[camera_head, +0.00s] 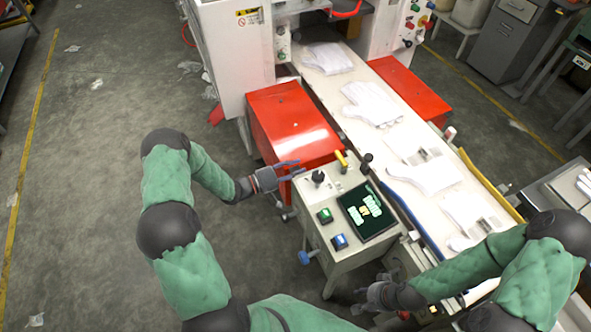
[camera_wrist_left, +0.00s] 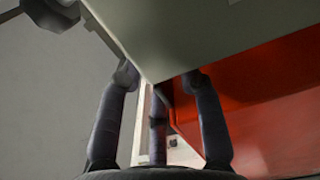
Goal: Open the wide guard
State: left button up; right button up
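A red box-like cover (camera_head: 292,122) sits beside the conveyor, left of it, below the white machine; its red side also fills the right of the left wrist view (camera_wrist_left: 270,110). A smaller red cover (camera_head: 408,86) sits on the conveyor's other side. I cannot tell which is the wide guard. My left gripper (camera_head: 292,170) is by the near edge of the left red cover and the control box's corner.
A control box (camera_head: 315,205) with a screen, buttons and levers stands right beside my left gripper. Its pale underside (camera_wrist_left: 210,30) crosses the left wrist view. White gloves (camera_head: 370,103) lie on the conveyor (camera_head: 400,140). The floor at left is open, with scraps.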

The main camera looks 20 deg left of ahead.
pick_arm(q)
grip_shut()
